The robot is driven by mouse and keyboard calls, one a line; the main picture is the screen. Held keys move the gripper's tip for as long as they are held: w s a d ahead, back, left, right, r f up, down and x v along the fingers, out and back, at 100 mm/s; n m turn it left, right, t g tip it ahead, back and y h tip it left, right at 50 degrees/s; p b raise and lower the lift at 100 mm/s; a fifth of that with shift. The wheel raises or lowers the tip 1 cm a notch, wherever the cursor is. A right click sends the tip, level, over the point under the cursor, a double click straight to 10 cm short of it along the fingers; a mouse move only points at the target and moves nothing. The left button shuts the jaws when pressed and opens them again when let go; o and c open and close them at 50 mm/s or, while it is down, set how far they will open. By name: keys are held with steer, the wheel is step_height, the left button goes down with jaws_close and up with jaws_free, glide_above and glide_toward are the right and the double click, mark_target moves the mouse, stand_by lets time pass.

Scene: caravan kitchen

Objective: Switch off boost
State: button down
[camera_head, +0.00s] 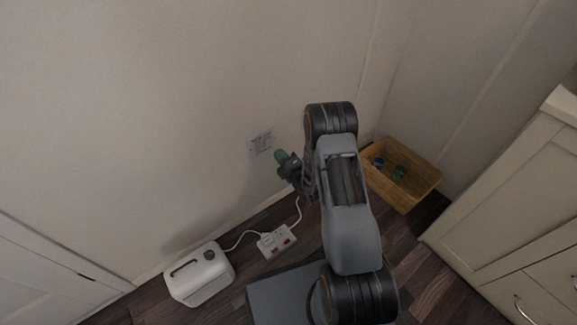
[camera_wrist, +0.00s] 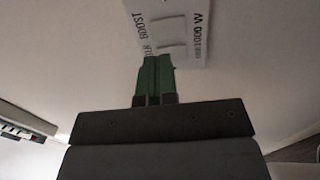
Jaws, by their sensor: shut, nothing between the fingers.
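A pale switch plate (camera_head: 262,142) is fixed on the wall in the head view. In the wrist view the plate (camera_wrist: 186,22) fills the top middle, with printed words including "BOOST" and "1000 W" and rocker switches. My gripper (camera_head: 281,156) is at the plate's lower right in the head view. In the wrist view its green fingertips (camera_wrist: 155,65) are together, empty, and overlap the plate's lower edge near the "BOOST" lettering. I cannot tell whether they touch the plate. The fingers hide part of the plate, and the switch positions are not clear.
A white power strip (camera_head: 277,241) with red switches lies on the floor below, cabled to a white container-like appliance (camera_head: 198,273). A wooden box (camera_head: 408,187) with small items stands at the right, near a cabinet (camera_head: 507,205). The wall around the plate is clear.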

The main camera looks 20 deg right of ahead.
mark_target(268, 141)
steer(key=shift+b+x, duration=0.75)
steer(key=shift+x, duration=2)
